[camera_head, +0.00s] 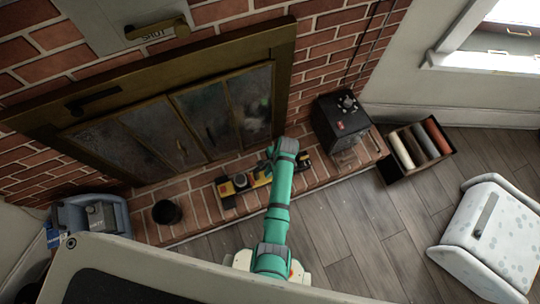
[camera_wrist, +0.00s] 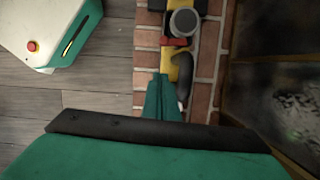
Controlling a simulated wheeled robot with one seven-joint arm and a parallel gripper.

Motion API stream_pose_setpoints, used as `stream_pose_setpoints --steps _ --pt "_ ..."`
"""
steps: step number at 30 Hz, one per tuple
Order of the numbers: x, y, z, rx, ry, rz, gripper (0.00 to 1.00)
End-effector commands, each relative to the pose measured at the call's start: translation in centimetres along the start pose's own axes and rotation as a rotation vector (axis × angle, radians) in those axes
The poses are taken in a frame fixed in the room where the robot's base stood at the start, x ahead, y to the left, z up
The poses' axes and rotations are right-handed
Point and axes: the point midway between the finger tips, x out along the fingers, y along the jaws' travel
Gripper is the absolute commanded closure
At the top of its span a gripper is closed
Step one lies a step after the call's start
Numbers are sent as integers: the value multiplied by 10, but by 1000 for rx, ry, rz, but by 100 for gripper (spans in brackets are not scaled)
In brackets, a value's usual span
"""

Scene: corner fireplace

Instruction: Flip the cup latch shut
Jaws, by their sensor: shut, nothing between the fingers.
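A yellow-and-black tool with dark pads (camera_head: 240,183), which looks like a suction-cup lifter, lies on the brick hearth in front of the fireplace. Its middle and right part are partly covered by my arm. The wrist view shows its yellow body (camera_wrist: 183,72), a red part (camera_wrist: 174,41) and a round grey piece (camera_wrist: 184,22). I cannot tell which part is the latch or how it is set. My gripper (camera_wrist: 164,88) is shut and empty, its teal fingers overlapping the near end of the yellow body in that view. Contact cannot be told.
Brass-framed glass fireplace doors (camera_head: 180,118) stand behind the hearth. A black bucket (camera_head: 167,212) is at left, a black box (camera_head: 342,122) at right. A crate of rolls (camera_head: 386,172) and a white speckled cabinet (camera_head: 490,232) stand right. Wooden floor (camera_head: 345,235) is clear.

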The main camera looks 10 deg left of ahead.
Motion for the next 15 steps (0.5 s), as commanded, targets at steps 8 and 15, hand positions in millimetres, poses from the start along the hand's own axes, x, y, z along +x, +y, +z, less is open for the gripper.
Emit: stream_pose_setpoints --steps 8,15 --pt "43 1 13 -4 -1 1 100" --pt "53 0 32 -1 0 0 100"
